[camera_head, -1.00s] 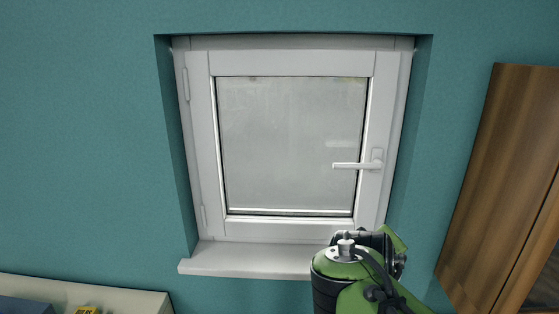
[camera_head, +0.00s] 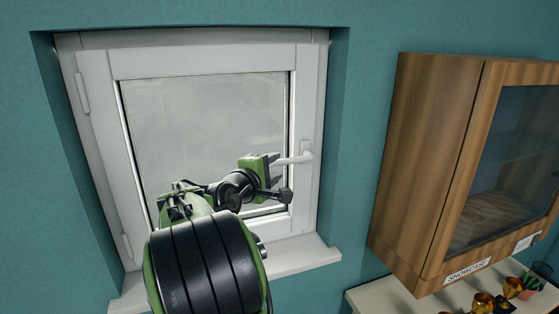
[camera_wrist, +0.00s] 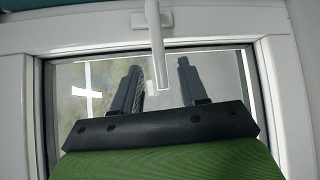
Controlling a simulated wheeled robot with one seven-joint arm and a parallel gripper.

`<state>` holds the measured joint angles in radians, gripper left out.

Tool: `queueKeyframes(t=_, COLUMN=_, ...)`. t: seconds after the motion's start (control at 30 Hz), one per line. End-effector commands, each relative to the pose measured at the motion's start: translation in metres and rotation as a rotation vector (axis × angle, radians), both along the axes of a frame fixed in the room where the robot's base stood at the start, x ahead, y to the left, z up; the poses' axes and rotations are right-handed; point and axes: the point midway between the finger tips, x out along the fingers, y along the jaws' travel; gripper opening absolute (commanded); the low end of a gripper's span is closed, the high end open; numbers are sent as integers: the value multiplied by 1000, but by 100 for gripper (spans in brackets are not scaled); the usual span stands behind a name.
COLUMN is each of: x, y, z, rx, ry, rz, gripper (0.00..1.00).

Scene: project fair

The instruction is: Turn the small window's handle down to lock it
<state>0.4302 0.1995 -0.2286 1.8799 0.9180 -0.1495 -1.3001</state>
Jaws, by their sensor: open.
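The small white window (camera_head: 305,110) sits in a recess in the teal wall and looks closed. Its white handle (camera_head: 296,159) is on the right side of the frame, with the lever lying horizontal and pointing left over the glass. In the wrist view the handle (camera_wrist: 158,50) reaches in from the top, its free end close to the gap between my fingertips. My gripper (camera_wrist: 157,68) is open, with one dark finger on either side of the lever's line. In the head view my gripper (camera_head: 278,172) is at the lever's free end. I cannot tell whether they touch.
A wooden showcase cabinet (camera_head: 425,150) with a glass door hangs on the wall to the right. Below it a pale surface (camera_head: 385,297) holds several small trophies and a plant pot. The white sill (camera_head: 300,257) juts out under the window.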

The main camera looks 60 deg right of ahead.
Motion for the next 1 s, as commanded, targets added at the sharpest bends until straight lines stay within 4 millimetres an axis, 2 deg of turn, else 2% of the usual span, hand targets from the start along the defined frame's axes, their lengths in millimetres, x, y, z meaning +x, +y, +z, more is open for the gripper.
queueKeyframes(t=0.1, x=-3, y=-28, z=-2, rx=0, ry=0, rz=-7, gripper=43)
queueKeyframes(t=0.2, x=-2, y=-44, z=-4, rx=-1, ry=0, rz=-5, gripper=43)
queueKeyframes(t=0.33, x=-1, y=-53, z=-5, rx=0, ry=-1, rz=-1, gripper=43)
queueKeyframes(t=0.57, x=-1, y=-54, z=-6, rx=0, ry=-2, rz=0, gripper=43)
queueKeyframes(t=0.83, x=-1, y=-54, z=-6, rx=0, ry=-2, rz=0, gripper=3)
queueKeyframes(t=0.87, x=-1, y=-54, z=-6, rx=0, ry=-2, rz=0, gripper=0)
queueKeyframes(t=1.0, x=-1, y=-54, z=-6, rx=0, ry=-2, rz=1, gripper=0)
